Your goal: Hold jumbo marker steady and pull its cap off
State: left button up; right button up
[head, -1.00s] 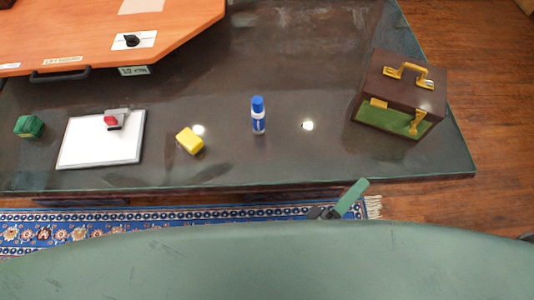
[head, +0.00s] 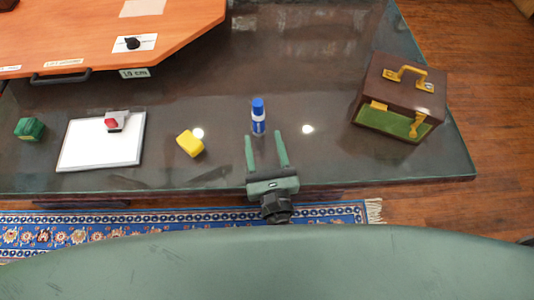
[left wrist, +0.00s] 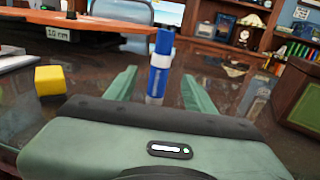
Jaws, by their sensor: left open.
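The jumbo marker (head: 258,120) stands upright on the dark glossy table, with a blue body, a white band and a blue cap (head: 258,104) on top. In the left wrist view the marker (left wrist: 157,80) shows between the two fingers, a little beyond them. My left gripper (head: 265,136) is open and empty, its fingers pointing at the marker from the table's front edge. The marker appears just past the fingertips; I cannot tell the exact gap. My right gripper is in neither view.
A yellow block (head: 190,144) lies left of the marker. A white board (head: 95,150) with a red-and-grey item (head: 116,120) and a green block (head: 29,128) are farther left. A brown case (head: 400,93) stands at the right. An orange raised board (head: 180,30) covers the back left.

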aim_at(259, 122)
pick_arm(q)
jog(key=w, duration=0.5)
jog(key=w+a, duration=0.1)
jog(key=w, duration=0.2)
grip_shut()
dwell(0.8)
